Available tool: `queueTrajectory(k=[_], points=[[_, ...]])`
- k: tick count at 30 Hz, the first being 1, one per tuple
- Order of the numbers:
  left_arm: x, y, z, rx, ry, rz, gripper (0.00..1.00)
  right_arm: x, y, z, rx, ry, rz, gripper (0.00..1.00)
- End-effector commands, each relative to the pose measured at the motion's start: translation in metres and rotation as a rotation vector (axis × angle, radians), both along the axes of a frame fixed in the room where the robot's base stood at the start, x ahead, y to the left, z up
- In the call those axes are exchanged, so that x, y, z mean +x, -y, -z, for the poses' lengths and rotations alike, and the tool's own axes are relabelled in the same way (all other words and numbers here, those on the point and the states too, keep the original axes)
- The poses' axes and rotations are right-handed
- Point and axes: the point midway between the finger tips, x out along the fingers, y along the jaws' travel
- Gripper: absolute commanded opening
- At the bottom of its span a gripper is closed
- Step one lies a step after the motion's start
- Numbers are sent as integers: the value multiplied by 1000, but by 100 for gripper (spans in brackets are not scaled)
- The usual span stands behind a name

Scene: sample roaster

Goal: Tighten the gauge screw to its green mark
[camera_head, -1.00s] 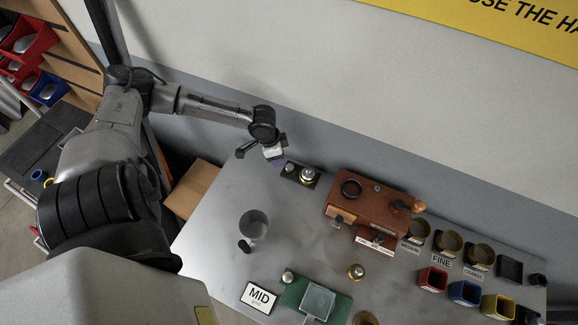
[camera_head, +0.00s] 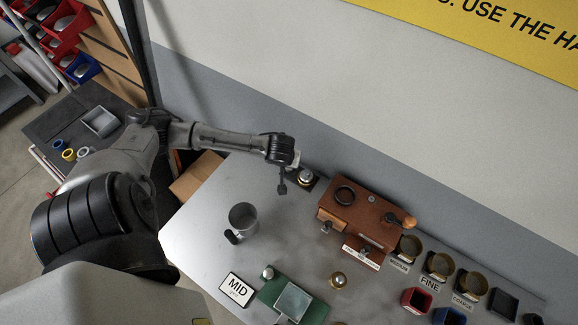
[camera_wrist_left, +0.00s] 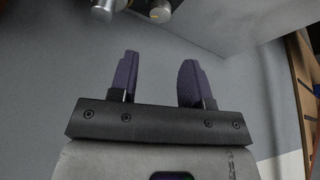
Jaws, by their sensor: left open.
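A small black block (camera_head: 311,182) with a round metal knob (camera_head: 305,176) stands at the back edge of the table; I take it for the gauge and screw. My left gripper (camera_head: 297,160) is over its left side and hides part of it. In the left wrist view my left gripper (camera_wrist_left: 159,75) is open and empty, its two purple fingers apart. Two metal cylinders, a left one (camera_wrist_left: 104,9) and a right one (camera_wrist_left: 158,11), show cut off at the top edge, beyond the fingertips. I cannot make out a green mark. My right gripper is not in view.
A brown wooden box (camera_head: 365,214) with a handle stands right of the block. A metal cup (camera_head: 243,218) stands to the left front. A green scale (camera_head: 267,299) and a MID sign (camera_head: 237,289) are nearer. The wall lies close behind the table.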

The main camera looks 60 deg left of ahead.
Motion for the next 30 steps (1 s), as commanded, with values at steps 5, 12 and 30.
queueTrajectory(k=[5,12,30], points=[[9,-10,34,-1,-1,-2,44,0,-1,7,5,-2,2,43],[19,-22,72,0,-2,1,44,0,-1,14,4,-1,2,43],[29,-32,104,-1,-1,3,44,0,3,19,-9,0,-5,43]])
